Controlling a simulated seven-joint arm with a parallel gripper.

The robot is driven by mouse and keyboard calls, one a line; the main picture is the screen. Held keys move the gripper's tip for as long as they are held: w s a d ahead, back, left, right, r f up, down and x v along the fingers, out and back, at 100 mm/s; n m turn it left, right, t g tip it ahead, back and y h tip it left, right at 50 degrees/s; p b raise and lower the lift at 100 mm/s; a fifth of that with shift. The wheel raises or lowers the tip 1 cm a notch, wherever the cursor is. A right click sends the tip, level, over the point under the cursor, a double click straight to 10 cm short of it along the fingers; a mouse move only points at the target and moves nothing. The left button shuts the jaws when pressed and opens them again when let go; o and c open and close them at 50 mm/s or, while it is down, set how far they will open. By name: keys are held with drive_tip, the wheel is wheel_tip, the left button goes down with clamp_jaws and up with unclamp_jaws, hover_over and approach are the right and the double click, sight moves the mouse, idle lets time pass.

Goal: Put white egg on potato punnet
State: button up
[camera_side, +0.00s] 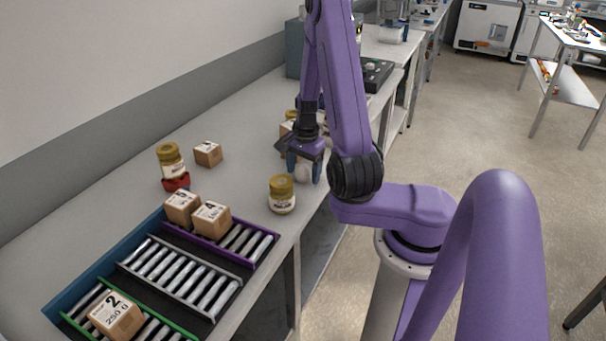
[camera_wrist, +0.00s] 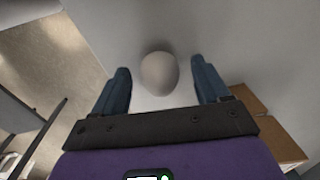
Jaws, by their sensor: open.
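The white egg (camera_wrist: 159,74) shows in the wrist view, between and around the tips of my two dark blue fingers. My gripper (camera_wrist: 161,78) is open, with a gap on either side of the egg. In the side view my gripper (camera_side: 304,172) points down at the bench near its front edge, with the pale egg partly hidden between the fingers. I cannot tell how high the fingertips are above the bench. I cannot make out a potato punnet in either view.
A gold-lidded jar (camera_side: 282,194) stands close in front of my gripper. Another jar (camera_side: 171,160) sits on a red piece, beside a small carton (camera_side: 208,153). A roller rack (camera_side: 180,265) holds several cartons.

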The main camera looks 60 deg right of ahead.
drive_tip(key=c, duration=0.9)
drive_tip(key=shift+r, duration=0.1)
